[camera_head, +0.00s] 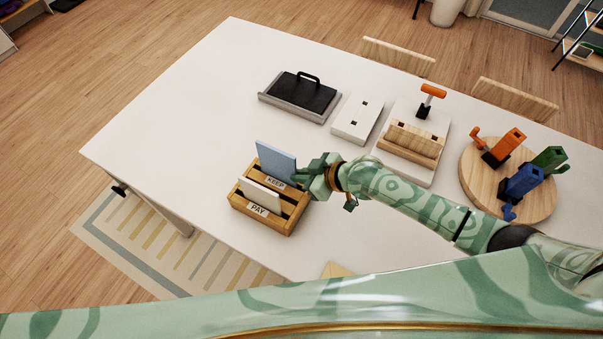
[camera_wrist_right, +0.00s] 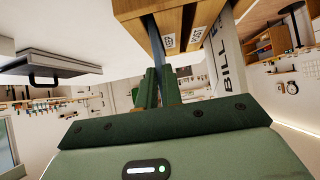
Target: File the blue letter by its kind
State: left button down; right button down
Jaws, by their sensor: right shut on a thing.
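The blue letter (camera_head: 275,162) stands upright at the rear slot of the wooden letter rack (camera_head: 270,226), behind the KEEP label; its lower edge is hidden. My right gripper (camera_head: 306,176) is shut on the letter's right edge. In the right wrist view the letter shows edge-on (camera_wrist_right: 158,42) between the fingers (camera_wrist_right: 157,88), reaching into the rack (camera_wrist_right: 189,18). A white letter (camera_head: 261,194) stands in the front slot behind the PAY label; in the right wrist view it (camera_wrist_right: 228,65) bears the word BILL. My left gripper is not in view.
A black-handled block on a grey tray (camera_head: 270,99), a white slotted block (camera_head: 356,118), a wooden holder (camera_head: 412,145) and a round board (camera_head: 535,205) with coloured pieces stand on the white table (camera_head: 180,120). The table left of the rack is clear.

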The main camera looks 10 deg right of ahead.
jog(key=c, duration=1.5)
grip_release()
jog(key=p+v, duration=0.1)
jog(key=v, duration=1.5)
jog(key=shift+d+r, duration=0.1)
jog(key=shift+r, duration=0.05)
